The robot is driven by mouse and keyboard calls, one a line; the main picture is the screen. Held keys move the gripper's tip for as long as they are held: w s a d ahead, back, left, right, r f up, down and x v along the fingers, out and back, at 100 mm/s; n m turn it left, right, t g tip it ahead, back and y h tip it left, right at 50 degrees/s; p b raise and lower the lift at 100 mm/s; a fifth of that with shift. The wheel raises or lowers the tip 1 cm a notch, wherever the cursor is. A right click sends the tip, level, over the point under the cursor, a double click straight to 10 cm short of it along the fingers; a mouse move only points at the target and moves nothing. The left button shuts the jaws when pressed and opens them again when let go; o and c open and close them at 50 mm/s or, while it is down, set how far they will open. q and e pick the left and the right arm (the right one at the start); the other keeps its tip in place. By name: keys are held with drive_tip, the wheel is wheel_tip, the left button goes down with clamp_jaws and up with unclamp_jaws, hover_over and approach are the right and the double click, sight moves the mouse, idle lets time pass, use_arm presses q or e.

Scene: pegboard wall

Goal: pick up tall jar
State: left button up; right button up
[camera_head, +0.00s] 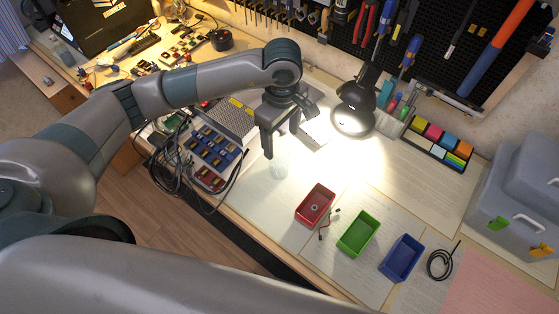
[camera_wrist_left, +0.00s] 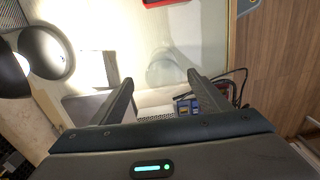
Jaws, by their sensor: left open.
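A clear glass jar (camera_head: 279,168), faint against the pale paper, stands on the bench just beyond and below my left gripper (camera_head: 288,138) in the head view. In the left wrist view the transparent jar (camera_wrist_left: 165,67) shows between and just past the fingertips of my left gripper (camera_wrist_left: 160,78). The fingers are spread open with nothing held, and the jar looks apart from them. The jar's outline is washed out by the lamp light, so its height is hard to tell. My right gripper is not in view.
A desk lamp (camera_head: 356,95) stands right of the gripper. A box of small parts (camera_head: 212,150) and black cables lie left. Red (camera_head: 316,204), green (camera_head: 358,233) and blue (camera_head: 402,258) bins stand in front. A grey toolbox (camera_head: 515,200) stands far right.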

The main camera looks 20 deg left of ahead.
sight(281, 149)
use_arm(q)
drive_tip(key=shift+f+p, duration=0.5)
drive_tip(key=shift+f, duration=1.6)
drive_tip(key=shift+s+a+f+p, duration=0.15)
drive_tip(key=shift+f+p, duration=0.3)
drive_tip(key=shift+p, duration=0.25)
drive_tip(key=f+p, duration=0.1)
drive_tip(key=f, duration=0.1)
drive_tip(key=f+p, duration=0.1)
drive_tip(key=shift+s+f, duration=0.2)
drive_tip(key=shift+f, duration=0.15)
drive_tip(key=shift+w+f, duration=0.1)
drive_tip(key=shift+f, duration=0.15)
drive_tip(key=c, duration=1.2)
